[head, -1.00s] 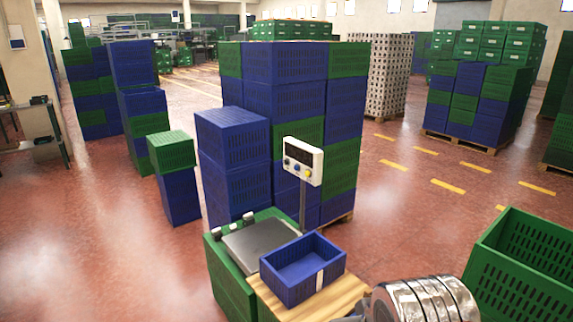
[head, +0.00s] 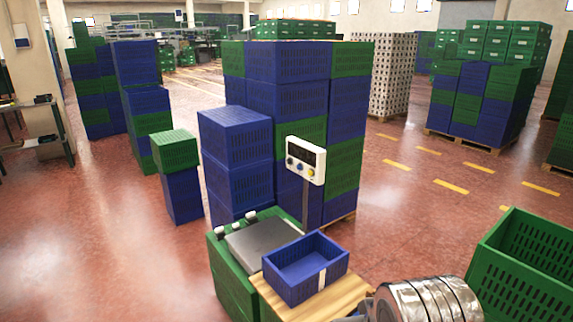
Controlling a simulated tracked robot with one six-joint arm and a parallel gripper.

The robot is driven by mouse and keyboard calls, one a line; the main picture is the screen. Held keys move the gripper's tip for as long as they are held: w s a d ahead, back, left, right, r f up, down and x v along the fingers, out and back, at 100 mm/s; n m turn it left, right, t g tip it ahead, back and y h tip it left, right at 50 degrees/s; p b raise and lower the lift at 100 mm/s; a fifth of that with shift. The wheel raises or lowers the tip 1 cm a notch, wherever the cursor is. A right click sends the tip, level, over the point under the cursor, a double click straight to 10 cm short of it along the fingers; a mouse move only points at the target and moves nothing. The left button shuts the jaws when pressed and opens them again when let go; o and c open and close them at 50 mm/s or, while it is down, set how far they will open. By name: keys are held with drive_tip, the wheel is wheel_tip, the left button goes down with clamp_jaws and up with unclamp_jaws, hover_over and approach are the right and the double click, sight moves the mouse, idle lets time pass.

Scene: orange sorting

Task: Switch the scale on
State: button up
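The scale's white display head (head: 305,160) stands on a thin post behind the weighing platform. Its dark screen shows no readable digits, and a few round buttons, one of them yellow, sit below the screen. The scale's grey platform (head: 262,243) rests on green crates (head: 228,272) and is bare, with small pale knobs along its back left edge. My arm's metal link shows at the bottom right, in front of the wooden board. My gripper is not in the picture.
An empty blue crate (head: 304,284) with a white label stands on a wooden board (head: 268,296) beside the scale. A large green crate (head: 522,262) is at the right. Stacked blue and green crates (head: 287,101) rise behind the display. Red floor is open at left.

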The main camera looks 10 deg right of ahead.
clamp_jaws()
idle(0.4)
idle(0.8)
